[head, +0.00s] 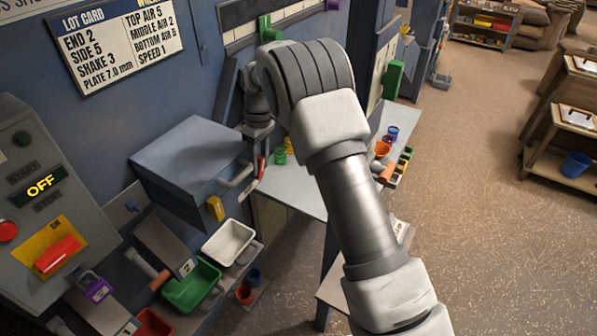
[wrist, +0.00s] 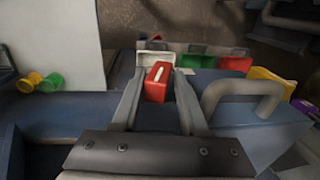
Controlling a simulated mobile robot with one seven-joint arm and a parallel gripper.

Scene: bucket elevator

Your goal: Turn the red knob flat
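The red knob (wrist: 158,82) is a block with a pale line on its upper face. In the wrist view it stands between the two fingers of my gripper (wrist: 160,74), near their tips. The fingers are apart, with a narrow gap visible beside the knob; I cannot tell whether either touches it. In the head view a small part of the red knob (head: 262,167) shows beside the grey handle. My gripper (head: 258,130) points down there, its fingertips largely hidden. Another red lever (head: 57,254) sits on a yellow plate on the control panel at far left.
A grey curved handle (wrist: 240,98) is close to the right of my gripper. A blue-grey box (head: 190,155) stands left of it. White (head: 229,242) and green (head: 190,286) trays are below. A pale table (head: 295,188) holds small cups.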

